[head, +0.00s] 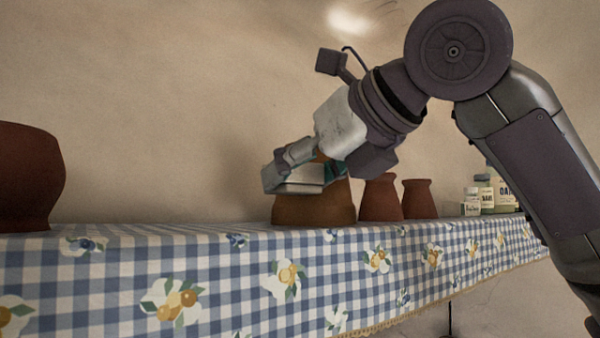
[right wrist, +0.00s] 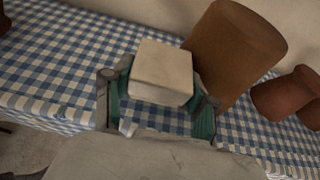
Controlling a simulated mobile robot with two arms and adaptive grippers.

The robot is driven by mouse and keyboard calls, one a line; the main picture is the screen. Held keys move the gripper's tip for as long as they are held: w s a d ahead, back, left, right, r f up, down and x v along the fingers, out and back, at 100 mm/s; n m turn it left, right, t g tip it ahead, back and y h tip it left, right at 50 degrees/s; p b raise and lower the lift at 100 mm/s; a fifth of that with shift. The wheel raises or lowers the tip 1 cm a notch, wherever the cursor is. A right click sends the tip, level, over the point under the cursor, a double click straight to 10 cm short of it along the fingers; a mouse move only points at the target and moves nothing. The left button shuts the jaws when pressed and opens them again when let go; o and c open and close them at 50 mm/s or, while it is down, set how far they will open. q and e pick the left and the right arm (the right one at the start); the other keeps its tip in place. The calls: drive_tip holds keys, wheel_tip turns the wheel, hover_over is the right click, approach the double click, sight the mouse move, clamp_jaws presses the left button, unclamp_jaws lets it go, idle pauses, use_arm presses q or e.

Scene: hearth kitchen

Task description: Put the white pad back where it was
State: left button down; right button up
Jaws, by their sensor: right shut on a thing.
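The white pad (right wrist: 162,70) is a small pale block in the right wrist view. It sits between the fingers of my right gripper (right wrist: 157,98), which is shut on it. In the head view my right gripper (head: 298,174) reaches down from the upper right, and the pad's pale edge (head: 304,176) shows at the fingertips. The pad is held above the checked cloth, in front of a brown clay pot (head: 312,211). My left gripper is in neither view.
A blue-and-white checked cloth (head: 230,275) covers the surface. Two smaller clay pots (head: 380,200) stand right of the brown pot, with labelled jars (head: 487,192) beyond. A large dark pot (head: 28,178) stands at far left. The cloth between is clear.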

drive_tip(key=shift+s+a, duration=0.1)
drive_tip(key=shift+f, duration=0.5)
drive_tip(key=o, duration=1.2)
drive_tip(key=shift+r, duration=0.3)
drive_tip(key=b+v, duration=0.2)
drive_tip(key=v, duration=0.4)
drive_tip(key=b+v, duration=0.1)
drive_tip(key=v, duration=0.5)
drive_tip(key=shift+r+b, duration=0.25)
drive_tip(key=shift+b, duration=0.1)
